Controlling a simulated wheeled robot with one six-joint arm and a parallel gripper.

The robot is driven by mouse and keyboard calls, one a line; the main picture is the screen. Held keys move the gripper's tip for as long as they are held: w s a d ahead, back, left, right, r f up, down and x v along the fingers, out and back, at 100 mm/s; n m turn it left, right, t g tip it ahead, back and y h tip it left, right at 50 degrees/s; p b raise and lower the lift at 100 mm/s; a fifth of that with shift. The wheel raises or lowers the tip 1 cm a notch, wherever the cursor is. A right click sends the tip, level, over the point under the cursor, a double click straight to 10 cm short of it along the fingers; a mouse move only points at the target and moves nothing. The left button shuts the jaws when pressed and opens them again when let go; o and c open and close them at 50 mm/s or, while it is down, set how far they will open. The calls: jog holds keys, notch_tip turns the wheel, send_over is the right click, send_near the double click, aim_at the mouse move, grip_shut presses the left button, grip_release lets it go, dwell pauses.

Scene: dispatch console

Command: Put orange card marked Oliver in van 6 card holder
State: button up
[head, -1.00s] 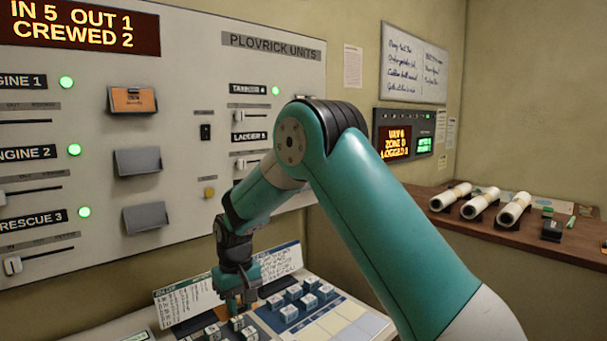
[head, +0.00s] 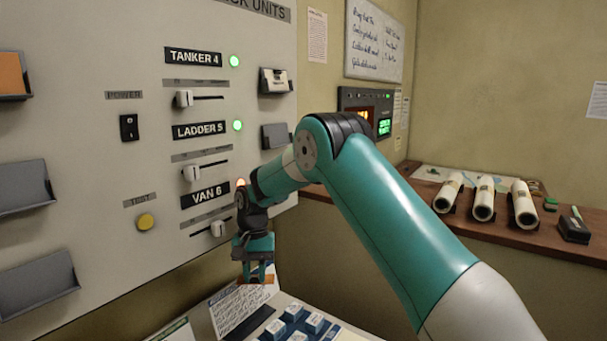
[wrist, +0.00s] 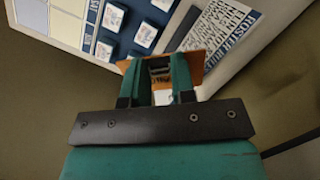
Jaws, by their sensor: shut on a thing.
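My gripper (wrist: 160,65) is shut on an orange card (wrist: 196,64), whose edges show on both sides of the fingers in the wrist view. No name on it is readable. In the head view my gripper (head: 257,278) points down, in front of the wall panel and above the desk. The Van 6 label (head: 206,197) is on the panel to the left of my wrist, with a lit orange lamp by it. The Van 6 card holder is not visible; my arm covers the panel right of that label.
The Tanker 4 holder (head: 276,81) has a pale card; the Ladder 5 holder (head: 276,136) looks empty. Sliders stick out of the panel, such as the Van 6 slider (head: 217,229). Below are a roster sheet (head: 240,303) and blue-and-white blocks (head: 292,312). Rolled tubes (head: 484,200) lie on the right shelf.

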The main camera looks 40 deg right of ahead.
jog(key=m, duration=0.1)
jog(key=w+m+y, duration=0.1)
jog(key=m, duration=0.1)
jog(key=d+m+y, duration=0.1)
jog(key=shift+w+r+g, duration=0.25)
jog(key=shift+r+g, duration=0.05)
jog(key=m+y, duration=0.1)
jog(key=r+m, duration=0.1)
jog(key=m, duration=0.1)
jog(key=w+d+m+t+y+p, duration=0.1)
jog(key=shift+r+m+y, duration=0.15)
jog(key=shift+m+y, duration=0.15)
jog(key=w+d+r+m+t+p, duration=0.1)
jog(key=w+d+r+m+t, duration=0.1)
jog(key=d+r+m+t, duration=0.65)
jog(key=w+d+r+m+t+p, duration=0.1)
jog(key=w+d+r+m+t, duration=0.2)
jog(key=d+r+m+t, duration=0.5)
jog(key=shift+m, duration=0.35)
jog(key=x, duration=0.2)
jog(key=a+x, duration=0.1)
jog(key=x, duration=0.1)
jog(key=shift+w+a, duration=0.15)
jog(key=shift+w, duration=0.05)
